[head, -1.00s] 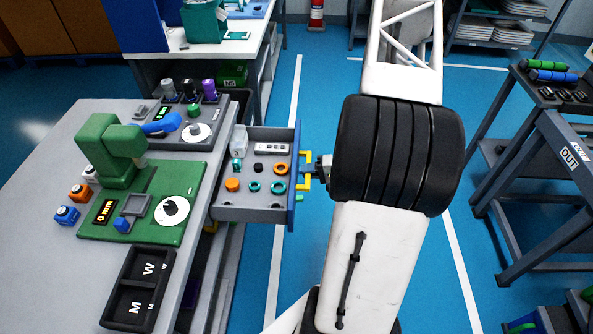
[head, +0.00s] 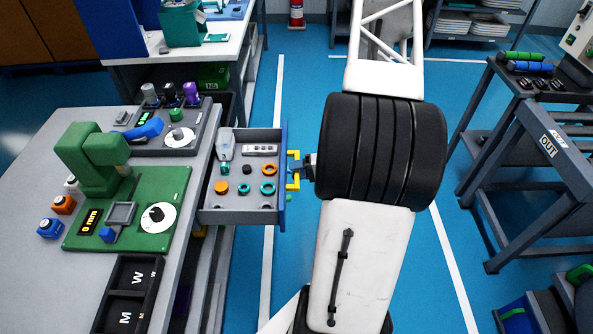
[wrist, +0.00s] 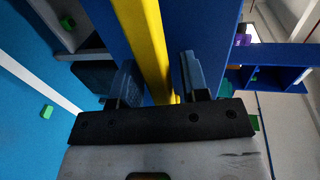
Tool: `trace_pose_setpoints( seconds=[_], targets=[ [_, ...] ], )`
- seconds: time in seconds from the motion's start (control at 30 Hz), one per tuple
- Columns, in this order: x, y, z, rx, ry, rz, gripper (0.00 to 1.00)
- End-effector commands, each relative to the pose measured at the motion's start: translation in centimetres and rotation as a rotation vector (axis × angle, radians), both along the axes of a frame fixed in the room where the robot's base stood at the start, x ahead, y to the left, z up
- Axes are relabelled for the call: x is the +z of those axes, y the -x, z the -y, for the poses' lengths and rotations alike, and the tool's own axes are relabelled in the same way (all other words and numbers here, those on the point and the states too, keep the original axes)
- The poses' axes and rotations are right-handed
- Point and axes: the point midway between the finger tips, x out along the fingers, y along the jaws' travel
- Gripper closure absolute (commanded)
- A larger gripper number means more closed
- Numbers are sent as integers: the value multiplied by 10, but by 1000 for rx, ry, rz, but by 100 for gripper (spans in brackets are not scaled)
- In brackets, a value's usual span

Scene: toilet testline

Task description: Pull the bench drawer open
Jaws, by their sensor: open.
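The bench drawer (head: 240,216) stands pulled out from the right side of the grey bench (head: 170,285) in the head view. It has grey walls and a blue front. Its yellow handle (head: 293,184) is on the outer side of the blue front. My gripper (head: 302,168) is at the handle, coming from the right. In the wrist view, my open gripper (wrist: 160,74) has one dark finger on each side of the yellow bar (wrist: 147,38). I cannot tell whether either finger touches it. The wide black part of my arm stands close to the right of the handle.
The drawer holds orange and teal rings, a white bottle (head: 224,145) and other small parts. A green gauge stand (head: 90,160) is on the bench. A dark rack (head: 545,150) stands at the right.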

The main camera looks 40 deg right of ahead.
Motion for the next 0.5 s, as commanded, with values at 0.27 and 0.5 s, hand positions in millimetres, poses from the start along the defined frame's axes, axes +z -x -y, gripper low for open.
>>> trace_pose_setpoints(
  seconds=[0.27,0.5],
  targets=[
    [2,7,7,-2,1,1,59],
    [7,22,22,-2,1,1,59]
  ],
)
